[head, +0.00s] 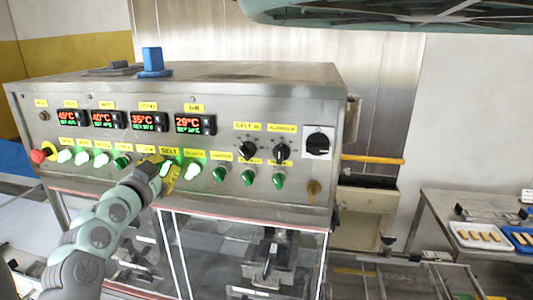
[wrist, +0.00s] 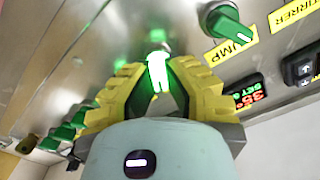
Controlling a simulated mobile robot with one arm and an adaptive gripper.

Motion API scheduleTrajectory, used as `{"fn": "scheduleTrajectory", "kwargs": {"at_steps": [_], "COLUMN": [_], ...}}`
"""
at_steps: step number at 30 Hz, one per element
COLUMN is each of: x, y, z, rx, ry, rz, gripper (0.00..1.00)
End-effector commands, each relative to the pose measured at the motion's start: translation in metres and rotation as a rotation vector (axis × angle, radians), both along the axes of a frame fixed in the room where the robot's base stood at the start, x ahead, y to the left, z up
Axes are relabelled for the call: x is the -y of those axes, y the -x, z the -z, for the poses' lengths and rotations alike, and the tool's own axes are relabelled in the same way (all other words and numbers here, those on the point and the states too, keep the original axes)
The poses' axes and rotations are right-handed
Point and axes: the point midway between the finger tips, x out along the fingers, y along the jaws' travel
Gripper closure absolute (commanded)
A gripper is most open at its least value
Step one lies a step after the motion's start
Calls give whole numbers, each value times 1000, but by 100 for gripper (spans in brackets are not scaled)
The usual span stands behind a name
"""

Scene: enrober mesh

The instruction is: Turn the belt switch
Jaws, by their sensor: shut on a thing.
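The belt switch (wrist: 157,72) is a small green knob, lit, on the metal front panel. In the wrist view it stands between the tips of my gripper (wrist: 158,84), whose two yellow ribbed fingers are closed on it from both sides. In the head view my gripper (head: 168,172) is at the panel's lower switch row, just below the yellow BELT label (head: 168,150). The fingers mostly hide the switch there, and a green glow shows around them. The exact angle of the knob is hard to tell.
A lit switch (head: 193,172) stands close to the right of my gripper, and an unlit green one (head: 121,162) to its left. A red button (head: 38,156) is at the far left. Black knobs (head: 248,150) and temperature displays (head: 195,124) sit above the row.

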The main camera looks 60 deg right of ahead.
Motion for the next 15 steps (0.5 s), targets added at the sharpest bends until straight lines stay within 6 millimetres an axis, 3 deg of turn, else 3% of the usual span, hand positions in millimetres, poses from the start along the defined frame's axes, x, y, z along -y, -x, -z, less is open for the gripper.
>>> {"fn": "scheduleTrajectory", "kwargs": {"at_steps": [15], "x": [-1], "y": [-2], "z": [8], "rx": [-134], "ry": [65], "rz": [-3], "gripper": [100]}}
